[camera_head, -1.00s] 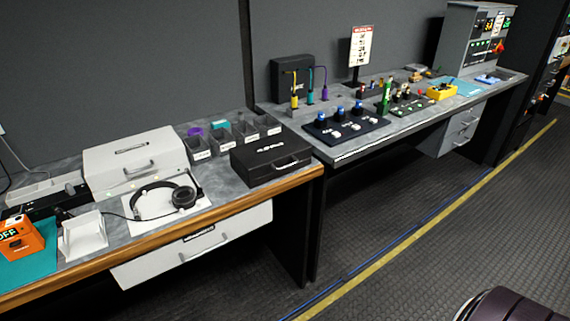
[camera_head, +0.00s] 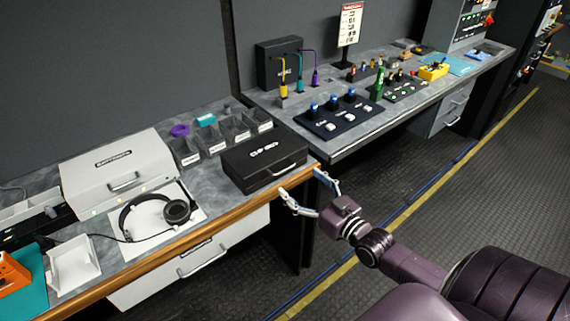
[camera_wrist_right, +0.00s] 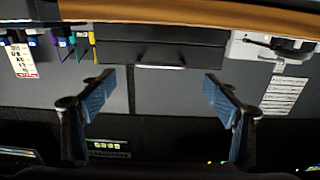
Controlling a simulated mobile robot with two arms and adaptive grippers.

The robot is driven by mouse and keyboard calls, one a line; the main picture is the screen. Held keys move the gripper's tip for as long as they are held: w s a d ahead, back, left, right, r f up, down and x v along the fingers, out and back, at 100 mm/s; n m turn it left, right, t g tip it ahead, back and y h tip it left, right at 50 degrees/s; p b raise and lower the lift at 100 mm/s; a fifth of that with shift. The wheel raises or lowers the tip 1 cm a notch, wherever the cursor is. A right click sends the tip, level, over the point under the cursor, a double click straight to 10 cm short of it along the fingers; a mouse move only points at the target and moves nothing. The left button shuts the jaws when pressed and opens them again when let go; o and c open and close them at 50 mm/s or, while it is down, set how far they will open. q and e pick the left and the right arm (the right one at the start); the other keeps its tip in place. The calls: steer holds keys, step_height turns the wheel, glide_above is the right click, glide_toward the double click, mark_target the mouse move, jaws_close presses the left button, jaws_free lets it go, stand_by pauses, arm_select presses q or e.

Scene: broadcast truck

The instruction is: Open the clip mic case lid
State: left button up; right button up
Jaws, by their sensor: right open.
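The clip mic case is a black box (camera_head: 262,163) with white lettering on its lid and a handle on its front. It sits closed on the wood-edged desk, near the right end. My right gripper (camera_head: 302,187) is open and empty, just off the front of the case near the desk's edge, and does not appear to touch it. In the right wrist view the case's dark front (camera_wrist_right: 165,52) shows beyond the two spread, blue-padded fingers (camera_wrist_right: 158,82). My left gripper is not in view.
Grey bins (camera_head: 212,141) stand behind the case. A white case (camera_head: 118,175) and headphones (camera_head: 155,210) lie to its left. The second desk holds a button panel (camera_head: 343,116) to the right. The wooden desk edge (camera_head: 215,211) runs along the front. The floor aisle is clear.

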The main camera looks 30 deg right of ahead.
mark_target(285, 170)
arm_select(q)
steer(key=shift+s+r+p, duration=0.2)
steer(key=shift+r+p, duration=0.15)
arm_select(e)
steer(key=shift+w+a, duration=0.2)
steer(key=shift+w, duration=1.65)
steer(key=shift+w+a, duration=0.15)
steer(key=shift+w, duration=1.65)
